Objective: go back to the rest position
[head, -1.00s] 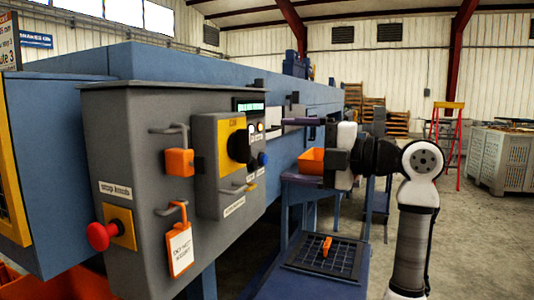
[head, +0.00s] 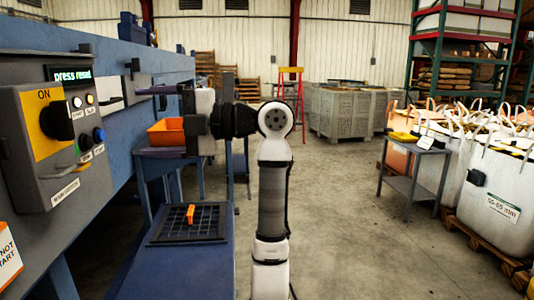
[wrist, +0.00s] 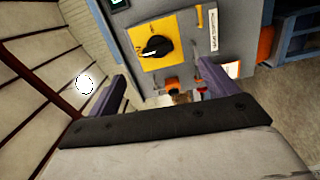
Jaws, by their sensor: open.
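My gripper (head: 162,90) is raised in front of the blue machine, its purple fingers pointing left in the head view. In the wrist view my gripper (wrist: 163,88) shows two purple fingers spread wide apart with nothing held between them. Beyond them is the grey control panel (wrist: 190,75) with a yellow plate and a black rotary knob (wrist: 156,47). The knob (head: 56,120) also shows at the left of the head view, below a display (head: 73,75) reading "press reset". My fingers are apart from the panel.
An orange bin (head: 166,132) stands on a blue stand behind my arm. A black grid tray (head: 190,224) with an orange item (head: 190,214) lies on the blue surface below. A small grey table (head: 415,170) and white bulk bags (head: 490,180) stand right. The floor between is clear.

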